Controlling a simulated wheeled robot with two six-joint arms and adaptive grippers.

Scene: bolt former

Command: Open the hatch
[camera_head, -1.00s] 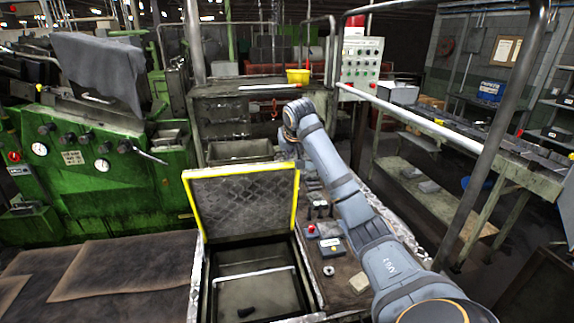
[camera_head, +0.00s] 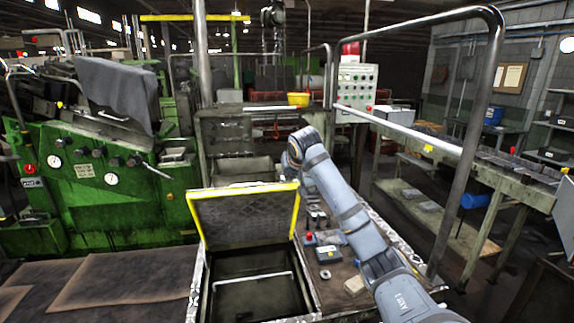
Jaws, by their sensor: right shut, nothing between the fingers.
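The hatch lid (camera_head: 245,216) is a dark metal plate with a yellow rim. It stands raised on its back edge, tilted away from me, and the square opening (camera_head: 255,293) in front of it is uncovered. A pale bar runs around inside the opening. My right arm reaches in from the bottom right, past the lid's right side. My right gripper (camera_head: 286,165) is shut and empty, just behind the lid's top right corner; its fingers are small and partly hidden. I cannot tell whether it touches the lid. My left gripper is not in view.
A green machine (camera_head: 110,190) stands at the left. A small control box (camera_head: 327,254) sits on the ledge right of the opening. A metal handrail (camera_head: 470,150) and a long workbench (camera_head: 480,160) are at the right. Brown mats (camera_head: 125,280) cover the floor at left.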

